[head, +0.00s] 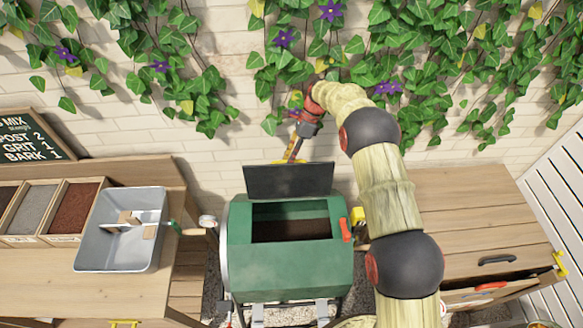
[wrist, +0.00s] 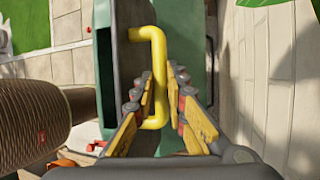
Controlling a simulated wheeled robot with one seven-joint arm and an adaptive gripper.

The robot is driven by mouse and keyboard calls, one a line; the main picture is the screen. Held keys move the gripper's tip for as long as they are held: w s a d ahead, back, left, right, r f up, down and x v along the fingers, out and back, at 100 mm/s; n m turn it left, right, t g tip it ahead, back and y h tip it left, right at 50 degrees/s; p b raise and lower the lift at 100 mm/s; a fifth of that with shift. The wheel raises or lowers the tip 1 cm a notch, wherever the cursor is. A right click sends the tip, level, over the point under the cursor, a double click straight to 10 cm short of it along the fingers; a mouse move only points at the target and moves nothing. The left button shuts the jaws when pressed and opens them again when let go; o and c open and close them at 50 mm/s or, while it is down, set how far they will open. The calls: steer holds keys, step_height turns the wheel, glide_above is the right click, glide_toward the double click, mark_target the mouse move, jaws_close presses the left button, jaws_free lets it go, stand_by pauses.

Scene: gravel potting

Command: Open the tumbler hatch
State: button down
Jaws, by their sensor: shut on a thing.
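The green tumbler (head: 290,262) stands in the middle of the head view. Its dark hatch (head: 287,180) is raised, standing up behind the opening. Dark soil (head: 291,230) shows inside. My gripper (head: 294,148) is at the upper edge of the hatch, reaching down from above. In the wrist view, the yellow hatch handle (wrist: 157,60) runs between the fingers of my gripper (wrist: 160,78), which is shut on it. In the head view the grip itself is too small to make out.
A bench at left holds a grey tray (head: 92,245) and several filled bins (head: 70,207). A wooden cabinet (head: 470,215) with a partly open drawer (head: 488,290) stands at right. A brick wall with ivy (head: 430,50) is close behind the tumbler.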

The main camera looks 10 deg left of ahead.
steer(key=shift+w+a+f+b, duration=0.15)
steer(key=shift+w+f+b, duration=0.15)
steer(key=shift+w+f, duration=0.45)
steer(key=shift+w+a+f+b, duration=0.1)
steer(key=shift+w+f+b, duration=0.2)
steer(key=shift+f, duration=0.8)
steer(key=c, duration=2.1)
jaws_free()
steer(key=shift+c, duration=0.2)
steer(key=shift+o, duration=0.7)
steer(key=shift+w+a+r, duration=0.1)
steer(key=shift+w+a, duration=0.05)
steer(key=shift+w, duration=0.05)
steer(key=shift+o, duration=1)
steer(key=shift+r, duration=0.25)
steer(key=shift+w, duration=0.15)
step_height(320, 180, up, 10)
